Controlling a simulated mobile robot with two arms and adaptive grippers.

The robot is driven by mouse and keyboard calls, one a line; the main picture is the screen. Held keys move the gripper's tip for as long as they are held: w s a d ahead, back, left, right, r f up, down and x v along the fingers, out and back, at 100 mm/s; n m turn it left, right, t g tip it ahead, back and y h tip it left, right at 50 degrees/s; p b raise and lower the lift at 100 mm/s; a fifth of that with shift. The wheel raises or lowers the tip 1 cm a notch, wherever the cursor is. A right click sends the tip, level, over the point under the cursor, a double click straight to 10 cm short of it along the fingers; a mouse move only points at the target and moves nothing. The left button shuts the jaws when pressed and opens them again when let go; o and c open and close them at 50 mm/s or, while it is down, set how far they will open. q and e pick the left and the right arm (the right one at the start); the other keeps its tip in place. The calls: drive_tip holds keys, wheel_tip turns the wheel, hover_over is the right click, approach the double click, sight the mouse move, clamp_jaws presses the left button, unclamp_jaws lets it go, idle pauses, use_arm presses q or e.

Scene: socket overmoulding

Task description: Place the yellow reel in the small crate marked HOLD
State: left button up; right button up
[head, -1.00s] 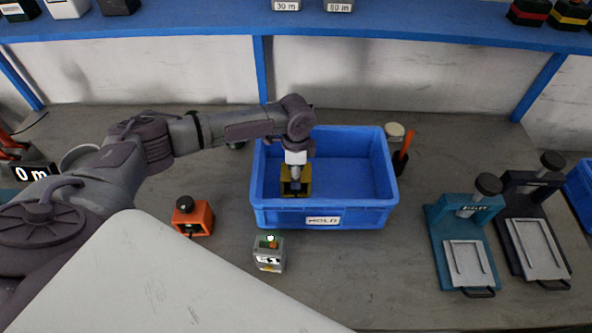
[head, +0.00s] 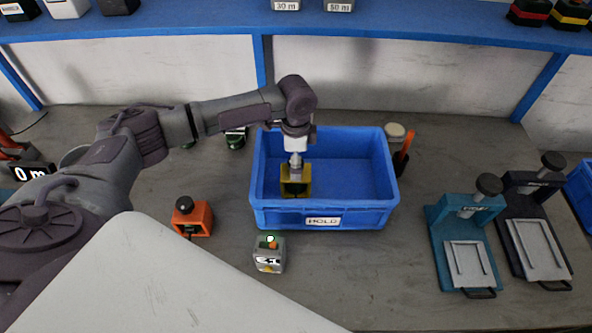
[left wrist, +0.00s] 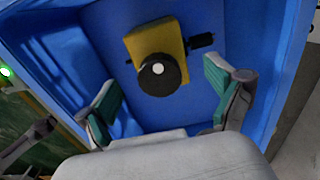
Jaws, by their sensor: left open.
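The yellow reel (head: 296,186), a yellow block with a dark round knob, sits inside the blue crate (head: 275,217), towards its left side. The crate has a white label reading HOLD on its front wall. My left gripper (head: 296,165) is above the reel, inside the crate's outline. In the left wrist view, the gripper (left wrist: 164,98) is open with its green-padded fingers wide apart. The reel (left wrist: 172,42) lies ahead of the fingers on the crate floor, with nothing gripping it. My right gripper is not in view.
An orange unit (head: 193,218) and a grey unit (head: 268,255) stand left of and in front of the crate. Teal (head: 465,240) and dark (head: 535,230) presses stand at right. An orange-handled tool (head: 404,150) is behind the crate's right side. The crate's right half is empty.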

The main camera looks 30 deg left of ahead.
use_arm(q)
wheel_tip(320, 180, up, 7)
drive_tip(key=shift+r, duration=0.1)
idle(0.6)
